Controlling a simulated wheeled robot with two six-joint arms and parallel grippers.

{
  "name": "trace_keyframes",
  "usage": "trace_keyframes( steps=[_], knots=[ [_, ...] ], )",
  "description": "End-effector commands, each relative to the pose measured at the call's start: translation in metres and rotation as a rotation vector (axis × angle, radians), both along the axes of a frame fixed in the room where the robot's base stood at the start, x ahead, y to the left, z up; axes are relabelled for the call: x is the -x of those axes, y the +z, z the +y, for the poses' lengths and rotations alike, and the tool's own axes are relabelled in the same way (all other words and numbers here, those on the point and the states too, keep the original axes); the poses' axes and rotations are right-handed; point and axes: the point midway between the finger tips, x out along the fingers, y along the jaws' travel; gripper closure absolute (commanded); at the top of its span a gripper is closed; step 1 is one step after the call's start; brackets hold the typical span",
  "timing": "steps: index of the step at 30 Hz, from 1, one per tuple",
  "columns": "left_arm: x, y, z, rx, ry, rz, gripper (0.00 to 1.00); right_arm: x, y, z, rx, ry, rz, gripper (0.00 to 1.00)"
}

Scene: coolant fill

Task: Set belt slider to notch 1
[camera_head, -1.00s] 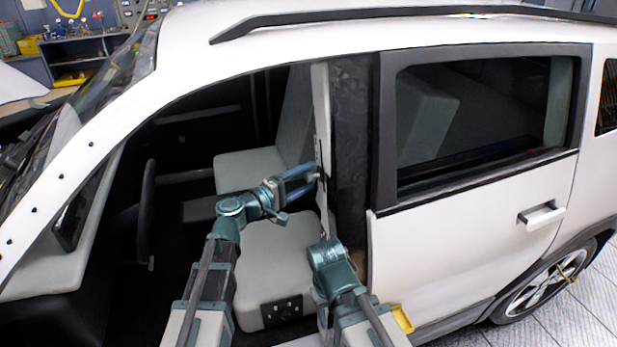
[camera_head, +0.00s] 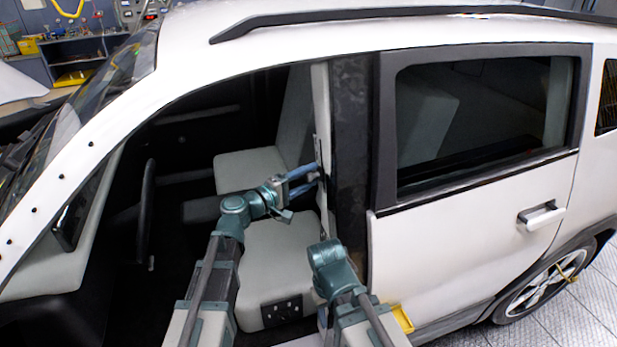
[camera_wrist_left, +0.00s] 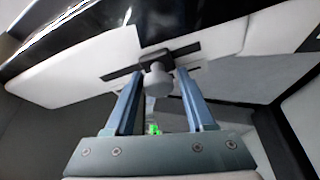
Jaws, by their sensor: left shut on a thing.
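My left gripper (camera_head: 318,174) reaches through the open front doorway to the inner face of the door pillar. In the left wrist view its two blue fingers (camera_wrist_left: 157,88) stand on either side of the belt slider's grey round knob (camera_wrist_left: 157,80) and are shut on it. The slider sits on a dark slotted rail (camera_wrist_left: 180,54) on the pale pillar trim (camera_wrist_left: 85,82). The rail also shows as a thin dark strip on the trim in the head view (camera_head: 318,150). The notch marks are too small to read. My right arm's wrist shows low in the head view; its fingers are out of sight.
The white car's dark pillar (camera_head: 352,150) and closed rear door (camera_head: 470,235) stand right of the left gripper. The grey front seat (camera_head: 270,260) is below it, and the steering wheel (camera_head: 147,210) is to the left. The doorway between wheel and seat is open.

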Motion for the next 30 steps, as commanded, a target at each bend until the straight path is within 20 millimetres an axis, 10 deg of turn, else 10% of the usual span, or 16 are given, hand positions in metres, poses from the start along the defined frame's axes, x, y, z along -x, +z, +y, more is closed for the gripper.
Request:
trace_keyframes(
  steps=[28,29,30],
  knots=[
    [0.014,-0.043,-0.005,-0.007,-0.003,-0.002,1.0,0.0,-0.042,0.0,0.0,0.0,0.0,0.51],
    [0.014,-0.043,-0.005,-0.007,-0.003,-0.002,0.43,0.0,-0.042,0.0,0.0,0.0,0.0,0.51],
    [0.014,-0.043,-0.005,-0.007,-0.003,-0.002,0.36,0.0,-0.042,0.0,0.0,0.0,0.0,0.51]
  ],
)
